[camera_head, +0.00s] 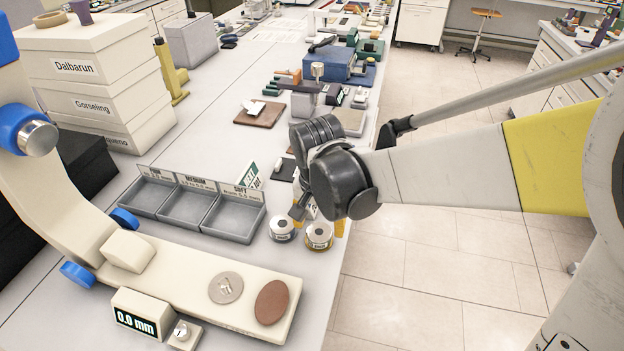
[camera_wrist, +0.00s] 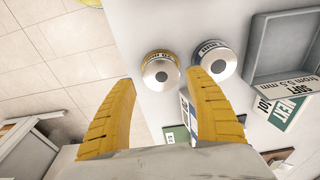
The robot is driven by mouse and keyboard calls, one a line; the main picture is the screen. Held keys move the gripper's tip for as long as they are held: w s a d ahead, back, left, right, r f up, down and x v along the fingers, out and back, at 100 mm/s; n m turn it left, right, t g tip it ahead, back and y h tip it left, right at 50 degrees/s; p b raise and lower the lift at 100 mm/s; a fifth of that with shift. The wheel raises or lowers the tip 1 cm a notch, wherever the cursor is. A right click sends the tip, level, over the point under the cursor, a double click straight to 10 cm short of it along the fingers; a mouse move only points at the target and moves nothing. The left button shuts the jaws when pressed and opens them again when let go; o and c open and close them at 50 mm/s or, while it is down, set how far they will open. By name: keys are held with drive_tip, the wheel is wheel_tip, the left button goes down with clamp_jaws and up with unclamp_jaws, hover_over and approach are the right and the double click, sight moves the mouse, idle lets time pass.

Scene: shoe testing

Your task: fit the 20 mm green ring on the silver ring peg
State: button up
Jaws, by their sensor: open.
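My gripper (camera_head: 326,222) hangs over the table's right edge, partly hidden by my dark wrist. In the wrist view its yellow fingers (camera_wrist: 162,78) are wide apart with nothing held between them. In the head view the yellow-banded piece (camera_head: 319,236) is right of the blue-banded one (camera_head: 282,229). I cannot make out a green ring or identify the silver ring peg in either view.
A grey three-compartment tray (camera_head: 183,203) lies left of the banded pieces. A cream gauge with a 0.0 mm display (camera_head: 136,320) fills the front. Labelled boxes (camera_head: 88,68) stand at the back left. Several tools and a blue case (camera_head: 338,63) lie farther back. Floor is open right.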

sight(319, 232)
drive_tip(key=f, duration=0.1)
drive_tip(key=f+b, duration=0.1)
drive_tip(key=f, duration=0.1)
drive_tip(key=f+b, duration=0.1)
drive_tip(key=shift+w+f, duration=0.4)
drive_tip(key=shift+r, duration=0.1)
drive_tip(key=c, duration=1)
drive_tip(key=shift+r, duration=0.15)
